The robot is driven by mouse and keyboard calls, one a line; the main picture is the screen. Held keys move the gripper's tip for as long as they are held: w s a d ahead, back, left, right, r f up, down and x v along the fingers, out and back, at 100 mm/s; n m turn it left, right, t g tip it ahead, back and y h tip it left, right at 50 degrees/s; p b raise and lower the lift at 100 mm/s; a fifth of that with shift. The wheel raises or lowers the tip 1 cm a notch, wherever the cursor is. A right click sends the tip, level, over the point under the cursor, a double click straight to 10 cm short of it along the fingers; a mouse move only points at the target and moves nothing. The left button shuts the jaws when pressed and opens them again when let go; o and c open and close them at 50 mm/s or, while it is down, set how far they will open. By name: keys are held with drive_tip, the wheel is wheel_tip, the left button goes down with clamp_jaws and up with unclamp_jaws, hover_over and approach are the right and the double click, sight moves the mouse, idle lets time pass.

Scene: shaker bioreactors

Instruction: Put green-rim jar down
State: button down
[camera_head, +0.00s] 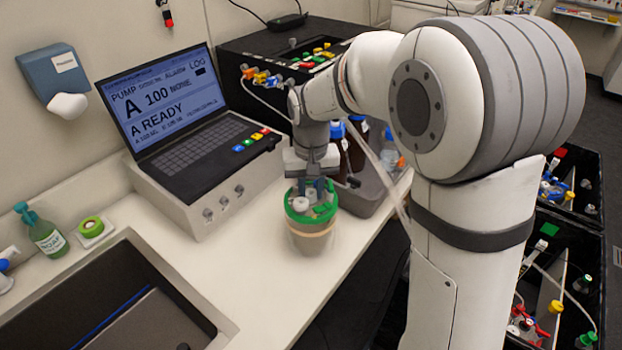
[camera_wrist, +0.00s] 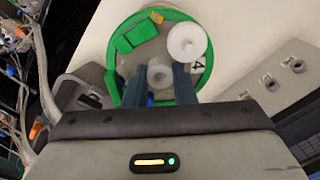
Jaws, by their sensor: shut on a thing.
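The green-rim jar (camera_head: 311,236) is a squat vessel with a green rim, a pale band and a white cap on its lid. It is at the front edge of the white counter, in front of the laptop. I cannot tell whether its base touches the counter. My gripper (camera_head: 313,188) is above it, shut on the fitting in the middle of its lid. In the wrist view the jar's lid (camera_wrist: 145,42) shows from above, with the two blue fingers (camera_wrist: 158,80) on either side of the central fitting. A label with a 4 shows beside the right finger.
A laptop (camera_head: 185,115) on a pale control box (camera_head: 200,204) stands behind the jar. A grey tray (camera_head: 374,190) with bottles is to the right. Bare counter (camera_head: 265,270) lies left of the jar.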

drive_tip(key=shift+f, duration=0.1)
drive_tip(key=c, duration=1.2)
unclamp_jaws()
wheel_tip(320, 180, up, 12)
drive_tip(key=b, duration=0.1)
drive_tip(key=s+d+f+t, duration=0.1)
drive_tip(key=s+d+f, duration=0.2)
drive_tip(key=s+d, duration=0.4)
drive_tip(key=s+d+f+m+t, duration=0.1)
drive_tip(key=s+d+f+t, duration=0.1)
drive_tip(key=s+d, duration=0.5)
drive_tip(key=s+f, duration=0.1)
drive_tip(key=s, duration=0.4)
drive_tip(key=shift+s+d+f, duration=0.15)
drive_tip(key=shift+s+f, duration=0.1)
drive_tip(key=shift+s, duration=0.1)
